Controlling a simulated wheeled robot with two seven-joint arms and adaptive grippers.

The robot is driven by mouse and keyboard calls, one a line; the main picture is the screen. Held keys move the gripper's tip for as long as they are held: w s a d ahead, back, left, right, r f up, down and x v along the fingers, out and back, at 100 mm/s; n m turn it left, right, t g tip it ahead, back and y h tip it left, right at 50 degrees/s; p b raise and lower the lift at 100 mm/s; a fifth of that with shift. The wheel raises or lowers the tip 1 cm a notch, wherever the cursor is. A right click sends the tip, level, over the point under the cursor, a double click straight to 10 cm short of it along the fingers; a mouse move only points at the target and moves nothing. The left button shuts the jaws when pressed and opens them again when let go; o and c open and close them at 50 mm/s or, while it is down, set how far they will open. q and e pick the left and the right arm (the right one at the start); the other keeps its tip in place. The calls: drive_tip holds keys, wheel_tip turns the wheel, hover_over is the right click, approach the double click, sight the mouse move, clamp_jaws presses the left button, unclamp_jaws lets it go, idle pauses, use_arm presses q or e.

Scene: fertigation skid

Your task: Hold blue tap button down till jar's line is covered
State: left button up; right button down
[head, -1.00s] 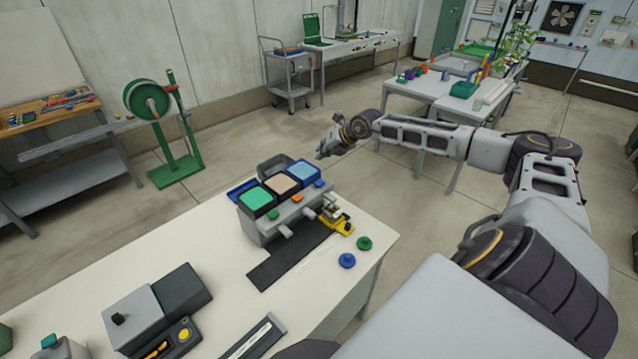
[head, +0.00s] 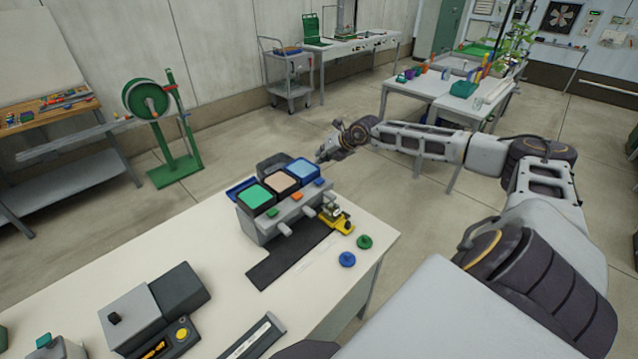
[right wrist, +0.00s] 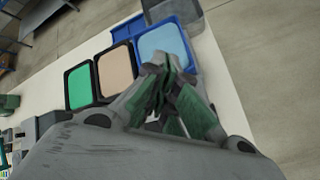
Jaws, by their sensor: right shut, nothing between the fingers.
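The dispenser (head: 262,228) stands on the white table with green, tan and blue tanks on top. The blue tap button (head: 319,182) is on its front below the blue tank (head: 303,169). The small jar (head: 334,211) sits in a yellow holder under the blue tap's side; its line and fill level are too small to tell. My right gripper (head: 322,157) is shut and empty, above and behind the blue tank, apart from the button. In the right wrist view its fingers (right wrist: 160,75) overlap the blue tank (right wrist: 163,42) and hide the button. My left gripper is out of view.
A dark mat (head: 280,264) lies before the dispenser. A blue knob (head: 347,260) and a green knob (head: 364,242) lie near the table's right edge. A grey box (head: 137,318) stands at the front left. The floor right of the table is open.

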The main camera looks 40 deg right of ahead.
sight(321, 179)
wheel_tip(321, 179, down, 4)
drive_tip(key=shift+r+b, duration=0.2)
drive_tip(key=shift+b, duration=0.5)
drive_tip(key=shift+f+b, duration=0.8)
drive_tip(key=shift+f, duration=0.35)
drive_tip(key=shift+f, duration=0.15)
drive_tip(key=shift+f+b, duration=0.25)
drive_tip(key=shift+b, duration=0.1)
drive_tip(key=shift+f+b, duration=0.4)
drive_tip(key=shift+f, duration=0.2)
idle(4.8)
